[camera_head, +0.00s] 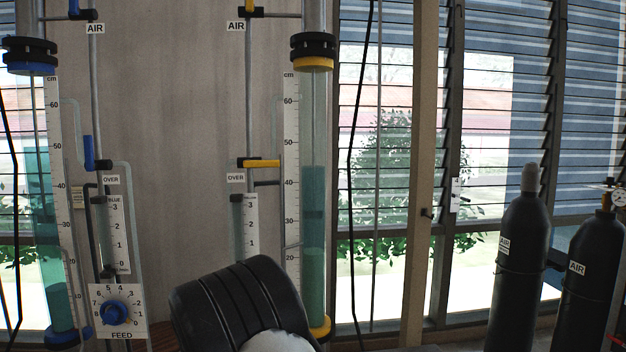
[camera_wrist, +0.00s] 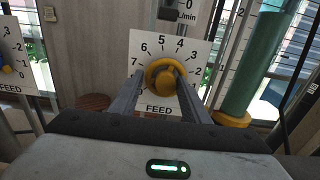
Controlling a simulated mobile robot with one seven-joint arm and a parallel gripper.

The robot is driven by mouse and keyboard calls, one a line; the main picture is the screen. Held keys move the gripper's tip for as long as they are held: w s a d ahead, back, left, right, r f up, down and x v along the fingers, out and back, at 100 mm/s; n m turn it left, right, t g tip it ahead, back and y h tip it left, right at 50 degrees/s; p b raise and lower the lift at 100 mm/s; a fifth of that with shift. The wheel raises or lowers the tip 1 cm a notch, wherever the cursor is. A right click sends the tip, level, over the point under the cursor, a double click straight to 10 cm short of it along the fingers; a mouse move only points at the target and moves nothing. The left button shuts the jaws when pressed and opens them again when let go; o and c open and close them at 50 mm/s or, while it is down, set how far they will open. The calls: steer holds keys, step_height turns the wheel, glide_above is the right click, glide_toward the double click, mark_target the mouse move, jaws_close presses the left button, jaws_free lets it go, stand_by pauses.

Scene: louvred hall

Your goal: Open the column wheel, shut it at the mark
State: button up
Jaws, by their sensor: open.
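The yellow column wheel (camera_wrist: 166,80) sits on a white FEED dial plate (camera_wrist: 138,50) with printed numbers in the wrist view. My gripper (camera_wrist: 167,76) is open, its two fingers on either side of the wheel; I cannot tell whether they touch it. In the head view my dark wrist (camera_head: 240,300) hides this wheel. The yellow-collared column (camera_head: 314,200) stands upright beside a cm scale (camera_head: 290,150). Green-blue fill reaches about the mid-40s, with denser fill below about 20. Its yellow foot (camera_wrist: 232,118) shows in the wrist view. I cannot make out a distinct mark.
A blue-collared column (camera_head: 40,220) and a blue FEED wheel (camera_head: 114,312) stand at the left. Black hoses run beside the columns. Dark AIR cylinders (camera_head: 523,265) stand at the right by the louvred windows.

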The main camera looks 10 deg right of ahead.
steer(key=shift+s+d+f, duration=0.1)
steer(key=shift+s+d, duration=0.15)
steer(key=shift+s, duration=1)
steer(key=shift+s+d+f, duration=0.1)
steer(key=shift+s+d, duration=0.1)
steer(key=shift+s, duration=1.05)
steer(key=shift+s, duration=0.1)
steer(key=s+b, duration=0.2)
steer(key=s, duration=1.5)
steer(key=shift+s+a, duration=0.15)
steer(key=shift+a, duration=0.15)
